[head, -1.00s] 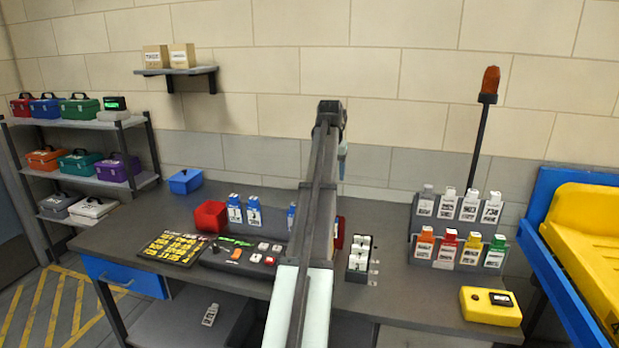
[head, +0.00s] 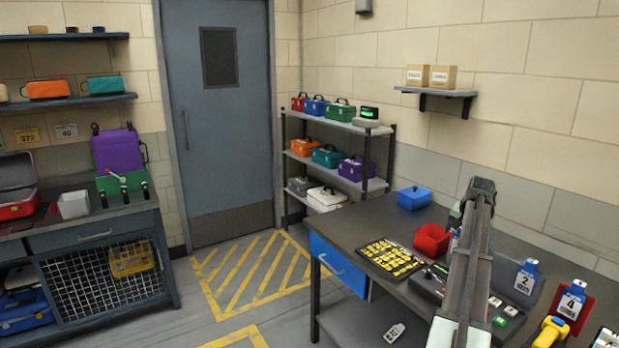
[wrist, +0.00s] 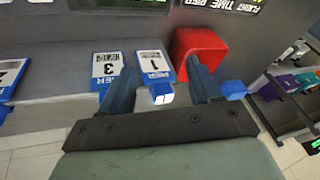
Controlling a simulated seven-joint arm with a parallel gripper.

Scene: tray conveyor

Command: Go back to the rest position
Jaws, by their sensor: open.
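My gripper (wrist: 158,78) shows in the wrist view with its two dark fingers apart. A blue-and-white tag marked 1 (wrist: 153,66) shows between the fingers, and I see no finger closed on it. A blue-and-white tag marked 3 (wrist: 107,66) is beside the left finger. In the head view my arm rises at the right over the workbench (head: 400,215), and its gripper is hidden there.
A red bin (head: 432,240), a yellow-marked board (head: 390,258) and a blue box (head: 413,198) are on the bench. Blue tags marked 2 (head: 525,277) and 4 (head: 572,300) stand at the right. A shelf of toolboxes (head: 345,128) stands behind. Striped floor (head: 255,270) is clear.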

